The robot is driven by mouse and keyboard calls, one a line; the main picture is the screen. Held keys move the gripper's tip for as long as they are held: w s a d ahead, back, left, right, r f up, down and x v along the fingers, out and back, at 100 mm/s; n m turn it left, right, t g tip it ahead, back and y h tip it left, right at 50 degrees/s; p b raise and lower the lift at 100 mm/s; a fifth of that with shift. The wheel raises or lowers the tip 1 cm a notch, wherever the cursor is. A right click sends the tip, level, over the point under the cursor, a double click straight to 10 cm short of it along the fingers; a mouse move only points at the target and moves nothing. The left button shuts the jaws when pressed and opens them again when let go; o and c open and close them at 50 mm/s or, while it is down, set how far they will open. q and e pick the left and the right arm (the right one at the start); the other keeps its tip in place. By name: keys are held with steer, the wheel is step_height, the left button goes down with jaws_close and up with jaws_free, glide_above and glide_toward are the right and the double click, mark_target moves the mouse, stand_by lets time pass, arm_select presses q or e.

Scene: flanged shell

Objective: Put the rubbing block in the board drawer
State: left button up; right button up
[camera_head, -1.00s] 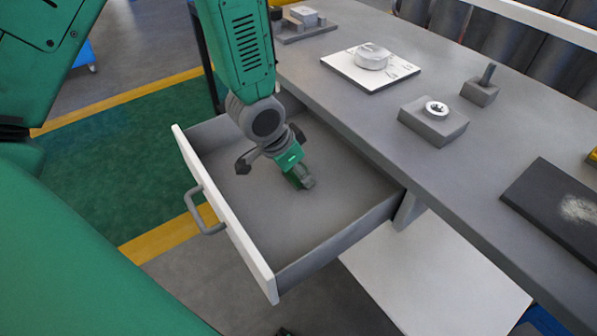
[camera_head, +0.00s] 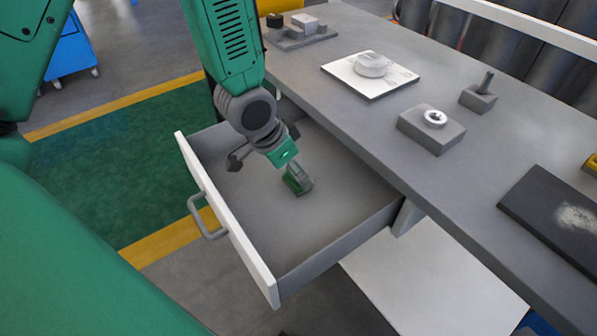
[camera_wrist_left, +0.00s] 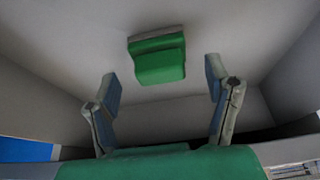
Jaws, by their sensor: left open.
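The rubbing block (camera_head: 298,180), green and grey, lies on the floor of the open board drawer (camera_head: 227,228), towards the bench side. My left gripper (camera_head: 266,148) is above the drawer floor, up and left of the block in the head view, with a gap between them. In the left wrist view its two fingers (camera_wrist_left: 161,76) are spread wide, and the rubbing block (camera_wrist_left: 158,60) shows beyond them, apart from both. My right gripper is in neither view.
The drawer has a white front with a grey handle (camera_head: 206,216). On the bench (camera_head: 345,112) stand a white plate with a round part (camera_head: 372,66), a grey block with a ring (camera_head: 432,128), a small pegged block (camera_head: 478,97) and a dark board (camera_head: 560,215).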

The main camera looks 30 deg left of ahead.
arm_select(q)
steer(key=p+v, duration=0.2)
steer(key=v, duration=0.6)
steer(key=shift+r, duration=0.1)
